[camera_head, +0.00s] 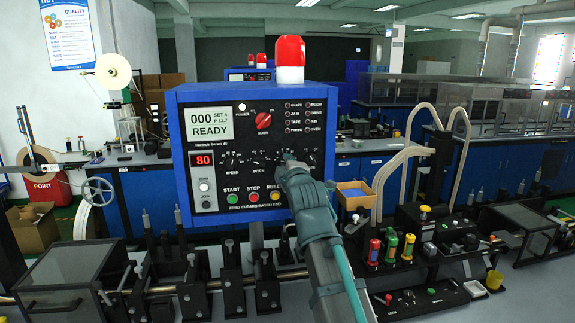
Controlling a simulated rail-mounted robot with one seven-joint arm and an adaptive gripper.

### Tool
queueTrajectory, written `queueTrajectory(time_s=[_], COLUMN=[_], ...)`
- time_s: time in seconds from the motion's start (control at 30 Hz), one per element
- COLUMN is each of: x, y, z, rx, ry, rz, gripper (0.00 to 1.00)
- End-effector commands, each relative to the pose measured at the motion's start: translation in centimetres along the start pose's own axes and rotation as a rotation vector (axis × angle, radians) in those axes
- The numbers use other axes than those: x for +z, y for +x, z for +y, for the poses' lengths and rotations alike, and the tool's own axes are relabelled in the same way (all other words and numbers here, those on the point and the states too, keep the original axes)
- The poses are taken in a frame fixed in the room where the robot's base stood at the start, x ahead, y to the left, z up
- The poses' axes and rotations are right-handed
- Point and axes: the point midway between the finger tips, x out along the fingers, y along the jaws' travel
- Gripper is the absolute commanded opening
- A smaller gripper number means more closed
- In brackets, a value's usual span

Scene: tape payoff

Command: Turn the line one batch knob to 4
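The blue control box (180,115) stands in the middle with a black front panel. A row of small black knobs runs across its lower half, including a left knob (228,162) and a second knob (253,161). Their labels are too small to read surely. My gripper (289,158) is at the right part of this row, covering part of it. I cannot tell which knob is the batch knob, whether my fingers touch one, or whether they are open or shut. The display (210,125) reads 000, READY, and what looks like SET 4.
A red selector knob (263,120) is above the row. Green, red and yellow buttons (254,197) sit below it, and a red 80 readout (202,160) is at left. A red beacon (290,55) tops the box. Bottles (391,244) and hoses (400,165) stand at right.

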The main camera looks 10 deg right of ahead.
Motion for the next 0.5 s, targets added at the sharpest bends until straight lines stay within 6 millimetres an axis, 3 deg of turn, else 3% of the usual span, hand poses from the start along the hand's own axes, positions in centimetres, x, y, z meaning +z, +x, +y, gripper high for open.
queueTrajectory(time_s=[0.1, 0.5], x=[0.0, 0.03], y=[0.0, -0.81], z=[0.0, -0.08], rx=[-0.001, -0.001], ry=[0.001, 0.003], rz=[0.0, 0.0], gripper=[0.37, 0.37])
